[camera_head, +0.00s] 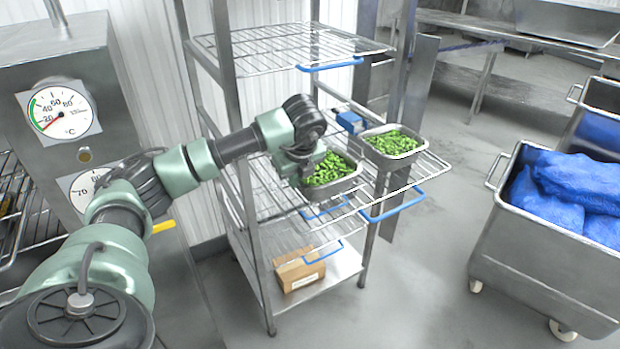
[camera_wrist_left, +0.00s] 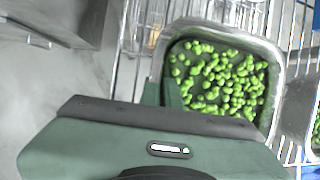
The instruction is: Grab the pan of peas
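In the head view, a metal pan of green peas (camera_head: 342,187) is on the middle wire shelf of the rack. A second metal pan of peas (camera_head: 407,159) stands behind it to the right. My left gripper (camera_head: 305,173) points down at the left edge of the nearer pan. In the left wrist view, that pan (camera_wrist_left: 277,75) lies just beyond my left gripper (camera_wrist_left: 166,98), and part of its near wall is hidden. The gripper's fingers are mostly hidden, so I cannot tell whether they grip the rim. My right gripper is not in view.
The wire rack has an upper shelf (camera_head: 270,58) above the pans and metal posts around them. A cardboard box (camera_head: 300,272) sits on its bottom shelf. A metal bin (camera_head: 540,268) with blue bags stands at right. Floor between rack and bin is clear.

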